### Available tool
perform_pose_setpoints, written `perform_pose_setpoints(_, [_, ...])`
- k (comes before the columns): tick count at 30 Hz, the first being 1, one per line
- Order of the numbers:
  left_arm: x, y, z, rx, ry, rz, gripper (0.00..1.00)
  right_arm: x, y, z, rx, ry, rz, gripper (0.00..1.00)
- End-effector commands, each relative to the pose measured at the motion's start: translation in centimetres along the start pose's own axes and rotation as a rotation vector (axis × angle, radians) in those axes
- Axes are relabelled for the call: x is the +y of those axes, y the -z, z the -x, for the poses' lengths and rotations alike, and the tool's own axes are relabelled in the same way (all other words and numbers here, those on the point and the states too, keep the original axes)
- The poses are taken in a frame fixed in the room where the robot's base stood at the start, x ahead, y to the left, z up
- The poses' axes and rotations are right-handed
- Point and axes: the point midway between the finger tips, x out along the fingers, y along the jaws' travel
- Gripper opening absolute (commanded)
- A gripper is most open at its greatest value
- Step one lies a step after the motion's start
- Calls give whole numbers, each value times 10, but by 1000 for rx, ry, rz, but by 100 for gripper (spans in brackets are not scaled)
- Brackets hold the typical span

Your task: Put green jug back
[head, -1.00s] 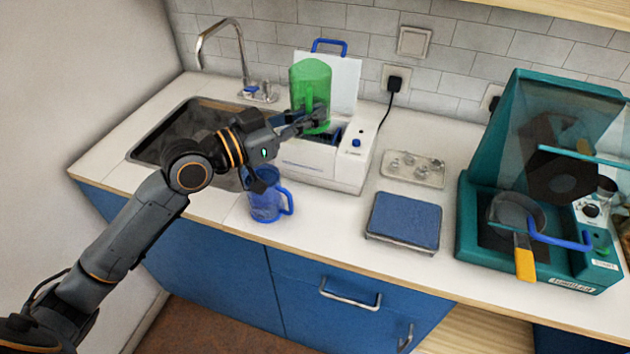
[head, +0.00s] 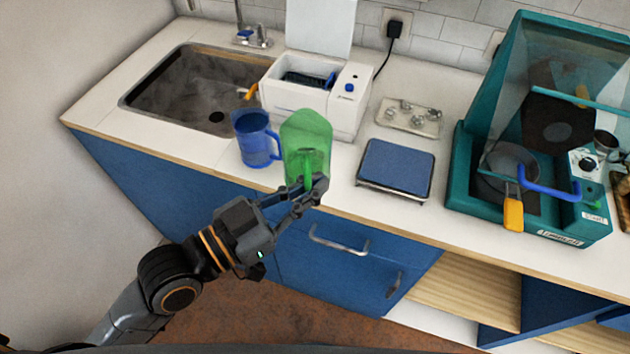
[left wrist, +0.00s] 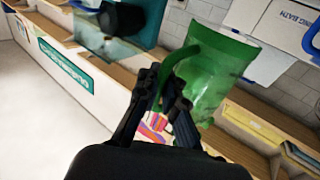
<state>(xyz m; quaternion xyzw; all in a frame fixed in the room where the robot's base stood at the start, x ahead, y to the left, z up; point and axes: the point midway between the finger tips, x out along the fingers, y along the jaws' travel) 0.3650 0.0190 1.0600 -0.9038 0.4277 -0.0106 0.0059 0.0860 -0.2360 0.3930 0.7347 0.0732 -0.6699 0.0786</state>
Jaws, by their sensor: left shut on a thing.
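The green jug (head: 306,138) is translucent and appears upright at the counter's front edge, to the right of the blue jug. My left gripper (head: 312,190) is shut on its handle from the front. In the left wrist view the green jug (left wrist: 213,75) shows beyond the fingers (left wrist: 163,98), which close around its handle. I cannot tell whether its base touches the counter. My right gripper is not in view.
A blue jug (head: 256,140) stands close beside the green jug. Behind are the open white bath (head: 345,115) and the sink (head: 140,98). A blue-topped scale (head: 396,166), a metal tray (head: 408,122) and a teal hooded unit (head: 462,170) stand right. Some counter between the jugs and scale is free.

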Motion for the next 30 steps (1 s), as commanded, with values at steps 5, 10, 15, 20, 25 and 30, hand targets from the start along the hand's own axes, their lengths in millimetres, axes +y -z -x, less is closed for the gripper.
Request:
perform_pose_setpoints(5, [-16,-18,-16,9,1,-4,0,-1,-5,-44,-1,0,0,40])
perform_pose_setpoints(10, [-34,-27,-32,4,2,-2,0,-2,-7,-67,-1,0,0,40])
perform_pose_setpoints(15, [-56,-54,-53,-4,1,3,0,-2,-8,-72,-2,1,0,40])
perform_pose_setpoints(20, [-66,-73,-64,-1,-1,2,0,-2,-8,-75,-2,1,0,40])
perform_pose_setpoints(25, [-73,-84,-70,0,0,1,0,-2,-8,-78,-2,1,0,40])
perform_pose_setpoints(30, [-75,-110,-72,-3,1,4,0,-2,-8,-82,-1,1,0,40])
